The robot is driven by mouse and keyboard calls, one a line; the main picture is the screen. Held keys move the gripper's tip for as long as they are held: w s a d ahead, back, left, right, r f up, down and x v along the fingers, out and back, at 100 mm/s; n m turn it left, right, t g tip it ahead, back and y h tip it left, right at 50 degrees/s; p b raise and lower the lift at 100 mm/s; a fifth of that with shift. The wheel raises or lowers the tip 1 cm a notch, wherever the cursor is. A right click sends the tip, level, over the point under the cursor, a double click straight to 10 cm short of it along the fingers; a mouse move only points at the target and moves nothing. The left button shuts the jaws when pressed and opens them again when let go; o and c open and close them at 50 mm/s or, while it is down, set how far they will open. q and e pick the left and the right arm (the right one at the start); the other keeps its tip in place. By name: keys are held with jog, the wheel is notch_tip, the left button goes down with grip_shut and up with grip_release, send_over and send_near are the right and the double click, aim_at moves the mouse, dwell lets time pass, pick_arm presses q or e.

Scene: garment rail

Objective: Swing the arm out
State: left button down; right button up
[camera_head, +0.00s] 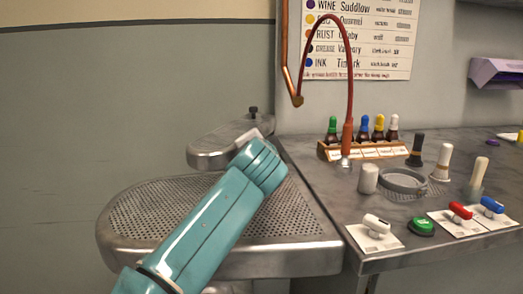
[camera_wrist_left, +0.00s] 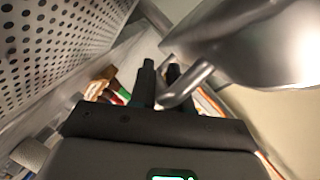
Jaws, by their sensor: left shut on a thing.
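The swing arm, a small smooth grey metal board (camera_head: 210,155), stands behind the larger perforated board in the head view, with a dark knob on top. In the left wrist view its rounded metal body (camera_wrist_left: 250,40) fills the upper right, and a bent metal handle (camera_wrist_left: 190,88) comes down from it. My left gripper (camera_wrist_left: 160,75) has its two black fingers shut on this handle. In the head view my teal left arm reaches across the perforated board and hides the gripper and handle. My right gripper is not in view.
The large perforated metal board (camera_head: 135,215) lies under my left arm. To the right, a metal worktop (camera_head: 320,185) carries a bottle rack (camera_head: 375,153), brushes, a round dish (camera_head: 403,182) and several switches. A red hose (camera_head: 350,75) arches above it. The wall at left is bare.

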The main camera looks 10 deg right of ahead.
pick_arm(q)
jog(key=shift+d+f, duration=0.15)
jog(key=shift+f, duration=0.05)
dwell(0.3)
jog(key=c, duration=1.4)
grip_release()
jog(key=shift+s, duration=0.1)
jog(key=shift+c, duration=0.2)
jog(key=shift+s+r, duration=0.1)
jog(key=shift+r, duration=0.05)
